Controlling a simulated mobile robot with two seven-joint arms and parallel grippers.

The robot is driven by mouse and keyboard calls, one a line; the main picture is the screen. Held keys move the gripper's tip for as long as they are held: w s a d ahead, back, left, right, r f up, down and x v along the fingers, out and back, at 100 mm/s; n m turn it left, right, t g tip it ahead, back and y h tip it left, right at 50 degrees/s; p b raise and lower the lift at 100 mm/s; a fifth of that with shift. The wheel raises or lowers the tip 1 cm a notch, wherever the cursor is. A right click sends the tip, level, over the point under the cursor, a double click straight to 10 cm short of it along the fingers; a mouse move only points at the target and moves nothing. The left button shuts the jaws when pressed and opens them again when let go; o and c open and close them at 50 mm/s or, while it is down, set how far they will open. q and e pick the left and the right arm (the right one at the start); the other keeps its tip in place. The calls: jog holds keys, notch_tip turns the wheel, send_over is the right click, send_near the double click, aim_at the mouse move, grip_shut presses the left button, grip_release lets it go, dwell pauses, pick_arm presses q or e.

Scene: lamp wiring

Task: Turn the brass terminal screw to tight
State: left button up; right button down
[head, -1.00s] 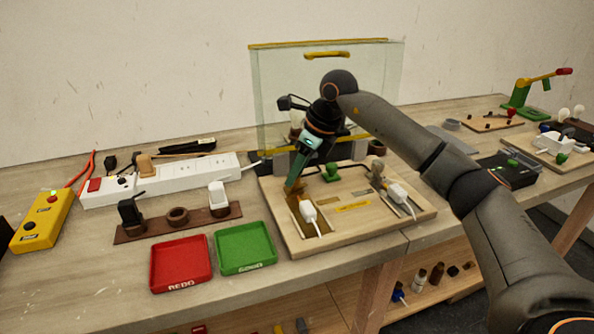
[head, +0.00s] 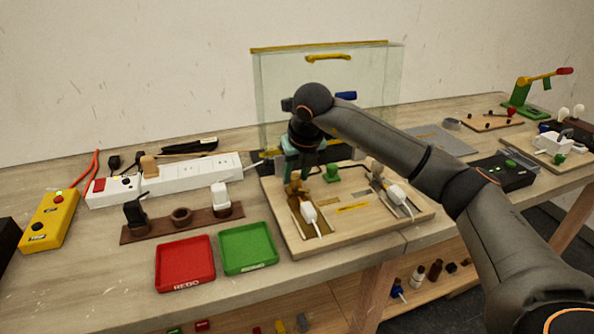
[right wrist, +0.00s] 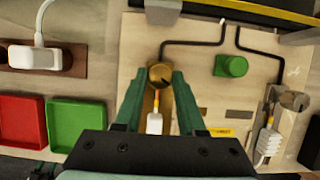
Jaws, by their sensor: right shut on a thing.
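The brass terminal screw (right wrist: 160,74) shows in the right wrist view as a round gold head with a dark slot mark, between my fingertips. In the head view a brass part (head: 297,190) shows below my right gripper (head: 296,176), at the left of the wooden wiring board (head: 350,230). My right gripper (right wrist: 159,82) is shut on the screw, one green finger on each side. The fingers hide part of its sides. A white plug (right wrist: 155,122) with a cable lies just below the screw in the wrist view. My left gripper is not in view.
A green knob (right wrist: 231,66) stands right of the screw on the board. A clear panel (head: 350,70) with a yellow edge rises behind. Red tray (head: 185,262) and green tray (head: 247,248) lie left of the board. A white power strip (head: 170,178) is farther back.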

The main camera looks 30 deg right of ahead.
jog(key=m, duration=0.1)
jog(key=m+h, duration=0.1)
jog(key=shift+w+a+r+m, duration=0.1)
jog(key=shift+a+m, duration=0.05)
jog(key=shift+m, duration=0.25)
jog(key=m+g+h, duration=0.1)
jog(key=m, duration=0.2)
jog(key=shift+a+m+p, duration=0.1)
jog(key=shift+m+p, duration=0.2)
jog(key=shift+p, duration=0.1)
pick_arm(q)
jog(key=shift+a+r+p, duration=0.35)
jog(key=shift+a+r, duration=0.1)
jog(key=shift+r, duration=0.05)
pick_arm(e)
jog(key=m, duration=0.2)
jog(key=m+g+h, duration=0.1)
jog(key=m, duration=0.1)
jog(key=shift+w+m+g, duration=0.2)
jog(key=shift+m+g, duration=0.1)
jog(key=shift+m, duration=0.1)
jog(key=c, duration=0.5)
grip_release()
